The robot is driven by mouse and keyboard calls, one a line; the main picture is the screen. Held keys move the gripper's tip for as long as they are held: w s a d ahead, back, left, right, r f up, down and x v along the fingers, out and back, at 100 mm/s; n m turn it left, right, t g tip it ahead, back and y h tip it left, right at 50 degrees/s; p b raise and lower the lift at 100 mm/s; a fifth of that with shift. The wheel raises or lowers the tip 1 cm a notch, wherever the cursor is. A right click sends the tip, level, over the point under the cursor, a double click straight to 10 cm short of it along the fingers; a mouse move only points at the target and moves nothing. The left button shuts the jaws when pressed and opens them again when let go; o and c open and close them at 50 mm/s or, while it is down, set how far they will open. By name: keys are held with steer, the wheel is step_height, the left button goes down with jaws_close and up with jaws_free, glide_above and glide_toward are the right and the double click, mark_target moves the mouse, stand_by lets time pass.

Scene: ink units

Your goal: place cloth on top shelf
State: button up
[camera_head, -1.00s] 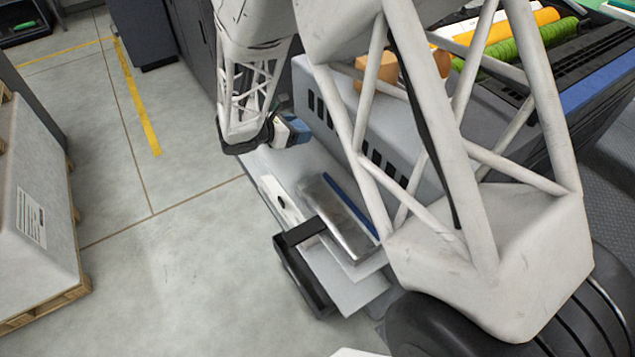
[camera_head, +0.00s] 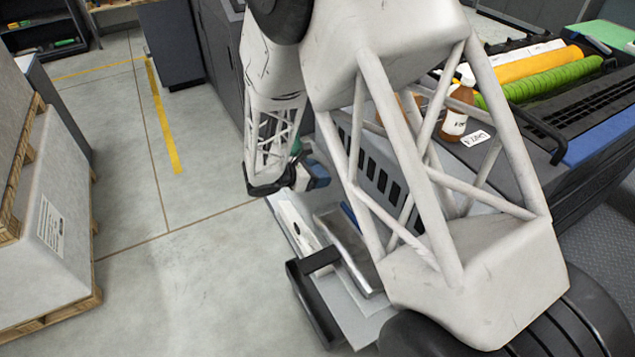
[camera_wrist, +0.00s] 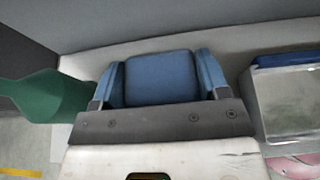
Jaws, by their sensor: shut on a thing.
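My gripper (camera_wrist: 162,82) fills the middle of the wrist view, its two blue fingers shut on a soft-looking blue block, which appears to be the folded cloth (camera_wrist: 160,78). In the head view my gripper (camera_head: 312,178) is small and dark blue, above the grey ledge beside the machine. The cloth cannot be made out clearly there. No shelf top can be identified for certain in these views.
A metal tray (camera_wrist: 288,105) with a blue edge lies right of the gripper. A green piece (camera_wrist: 45,97) is close on the left. A wrapped pallet load (camera_head: 55,230) is at left.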

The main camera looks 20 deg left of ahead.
steer(key=shift+f, duration=1.85)
steer(key=shift+f, duration=0.1)
steer(key=o, duration=0.9)
steer(key=shift+s+a, duration=0.1)
steer(key=v, duration=1.1)
steer(key=shift+s+a+r, duration=0.2)
steer(key=shift+s+r, duration=0.05)
steer(key=shift+r, duration=0.1)
